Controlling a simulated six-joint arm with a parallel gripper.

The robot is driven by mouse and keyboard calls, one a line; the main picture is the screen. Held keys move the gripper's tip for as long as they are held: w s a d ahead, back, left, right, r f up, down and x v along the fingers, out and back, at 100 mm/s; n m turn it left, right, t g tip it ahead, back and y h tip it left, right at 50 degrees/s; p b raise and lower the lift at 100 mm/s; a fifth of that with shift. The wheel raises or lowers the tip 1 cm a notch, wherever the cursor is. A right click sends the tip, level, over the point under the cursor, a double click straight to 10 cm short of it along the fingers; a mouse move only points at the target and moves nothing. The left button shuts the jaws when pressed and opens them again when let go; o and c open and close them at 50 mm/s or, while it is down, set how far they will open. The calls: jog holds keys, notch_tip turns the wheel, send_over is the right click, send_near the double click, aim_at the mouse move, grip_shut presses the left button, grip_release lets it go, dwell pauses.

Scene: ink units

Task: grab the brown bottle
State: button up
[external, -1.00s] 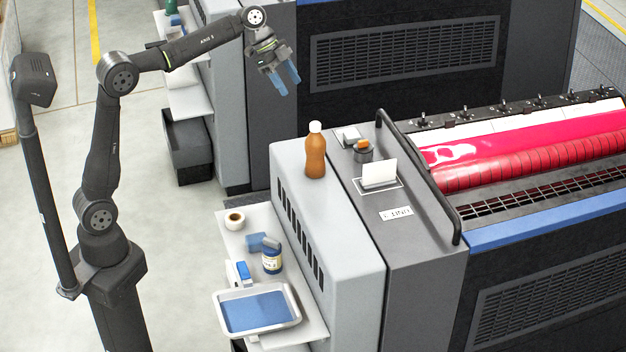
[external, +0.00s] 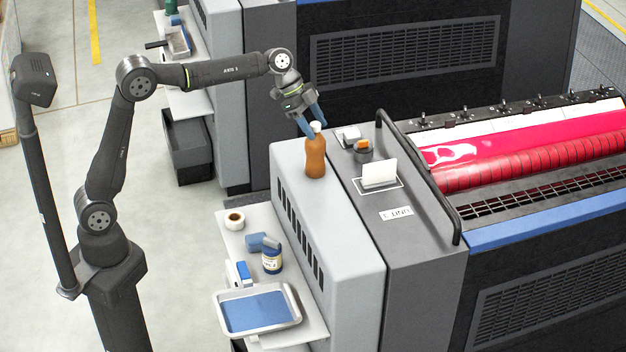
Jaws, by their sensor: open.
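The brown bottle (external: 315,158) with a white cap stands upright on the light grey top of the ink unit, near its back left corner. My gripper (external: 313,130) has blue fingers and is open, pointing down at the top of the bottle. The fingertips are around or just beside the cap; from this angle I cannot tell whether they touch it. The bottle's body below the cap is in clear view.
A small dark holder with an orange item (external: 362,150) and a white card (external: 379,174) stand right of the bottle. A black rail (external: 420,170) runs beyond them. A side shelf below holds a blue-lined tray (external: 257,309), a jar (external: 271,259) and a tape roll (external: 234,219).

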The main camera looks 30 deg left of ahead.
jog(key=x, duration=0.2)
jog(key=shift+d+f, duration=0.2)
jog(key=shift+c, duration=0.4)
grip_shut()
jog(key=shift+r, duration=0.1)
